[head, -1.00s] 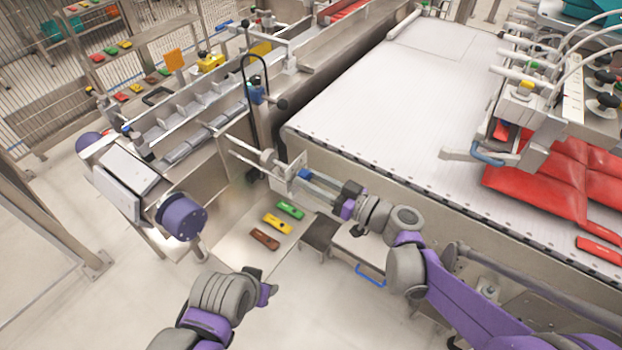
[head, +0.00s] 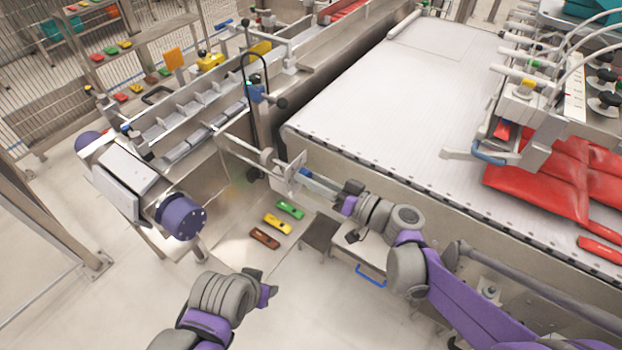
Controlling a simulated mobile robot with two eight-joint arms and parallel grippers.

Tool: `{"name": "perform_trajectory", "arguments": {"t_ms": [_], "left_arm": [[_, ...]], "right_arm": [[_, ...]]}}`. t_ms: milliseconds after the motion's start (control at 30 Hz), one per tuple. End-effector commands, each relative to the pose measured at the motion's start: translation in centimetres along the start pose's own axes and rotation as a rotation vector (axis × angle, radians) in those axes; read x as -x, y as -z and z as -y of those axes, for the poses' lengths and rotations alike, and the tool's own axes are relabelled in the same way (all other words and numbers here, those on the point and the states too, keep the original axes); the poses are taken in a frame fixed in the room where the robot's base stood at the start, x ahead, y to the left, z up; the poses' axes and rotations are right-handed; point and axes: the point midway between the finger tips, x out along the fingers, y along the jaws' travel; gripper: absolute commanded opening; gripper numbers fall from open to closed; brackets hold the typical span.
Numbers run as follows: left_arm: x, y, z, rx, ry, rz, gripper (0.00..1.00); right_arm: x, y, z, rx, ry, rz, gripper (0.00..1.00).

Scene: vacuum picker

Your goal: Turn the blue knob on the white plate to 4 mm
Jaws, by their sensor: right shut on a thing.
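The white plate (head: 288,180) is a small upright panel beside the corner of the conveyor, in the middle of the head view. The blue knob (head: 304,172) sits on its right face. My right gripper (head: 311,177) reaches in from the right, level with the knob, and its fingers are shut on it. The fingers partly hide the knob, and any scale marking is too small to read. My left gripper (head: 268,289) is at the lower left, well away from the plate. Its fingers are not clear enough to show open or shut.
A wide white conveyor (head: 400,110) lies to the right, with red pouches (head: 540,180) on it. Green (head: 290,210), yellow (head: 278,224) and brown (head: 264,239) pieces lie on a panel below the plate. A metal rail machine (head: 190,130) stands left. Floor at lower left is clear.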

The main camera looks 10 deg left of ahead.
Motion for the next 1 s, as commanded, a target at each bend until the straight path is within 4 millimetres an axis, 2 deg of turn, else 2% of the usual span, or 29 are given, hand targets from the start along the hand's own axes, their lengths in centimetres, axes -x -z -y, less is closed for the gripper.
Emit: {"name": "perform_trajectory", "arguments": {"t_ms": [1000], "left_arm": [[-1.5, -0.9, 0.0, 0.000, 0.000, 0.005, 0.50]], "right_arm": [[0.0, -0.1, 0.0, -0.964, 0.000, 0.000, 0.00]]}}
